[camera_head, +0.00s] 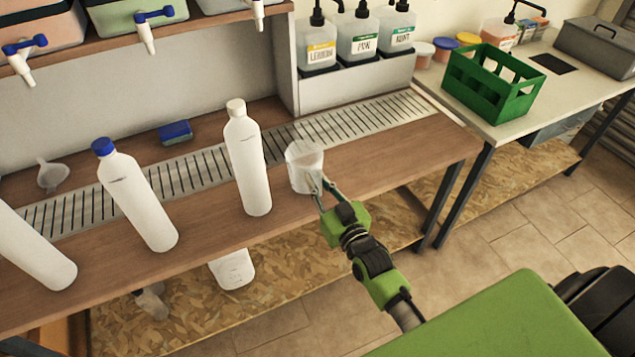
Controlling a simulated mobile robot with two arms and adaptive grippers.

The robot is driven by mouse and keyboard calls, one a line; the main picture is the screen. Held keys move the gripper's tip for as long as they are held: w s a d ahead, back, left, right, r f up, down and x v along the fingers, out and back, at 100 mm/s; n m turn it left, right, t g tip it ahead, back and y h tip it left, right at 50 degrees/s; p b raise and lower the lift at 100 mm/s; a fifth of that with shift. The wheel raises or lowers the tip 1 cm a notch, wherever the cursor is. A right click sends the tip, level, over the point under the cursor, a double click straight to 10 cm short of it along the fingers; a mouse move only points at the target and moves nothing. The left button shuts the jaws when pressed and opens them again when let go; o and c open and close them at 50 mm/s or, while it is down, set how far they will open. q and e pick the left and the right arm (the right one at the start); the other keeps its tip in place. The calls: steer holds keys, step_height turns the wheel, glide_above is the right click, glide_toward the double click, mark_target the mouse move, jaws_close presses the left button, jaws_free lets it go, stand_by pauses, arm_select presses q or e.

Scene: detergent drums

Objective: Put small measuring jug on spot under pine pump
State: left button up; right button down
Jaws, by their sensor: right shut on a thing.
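The small measuring jug (304,168) is clear, with an open top, at the front right part of the wooden counter. My right gripper (322,187) reaches in from the lower right and is shut on the jug's near side. I cannot tell whether its base touches the counter. The pine pump (364,44) seems to be the middle of three pump bottles on the white stand; its label is small. A slotted metal drip grate (352,119) runs below the stand, behind the jug. My left gripper is not in view.
A white bottle with a white cap (248,165) stands left of the jug. A blue-capped bottle (138,197), a funnel (52,175) and a blue sponge (175,133) are further left. A green crate (490,101) is on the right table. The grate right of the jug is clear.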

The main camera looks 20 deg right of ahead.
steer(key=shift+f, duration=0.15)
steer(key=c, duration=2)
jaws_free()
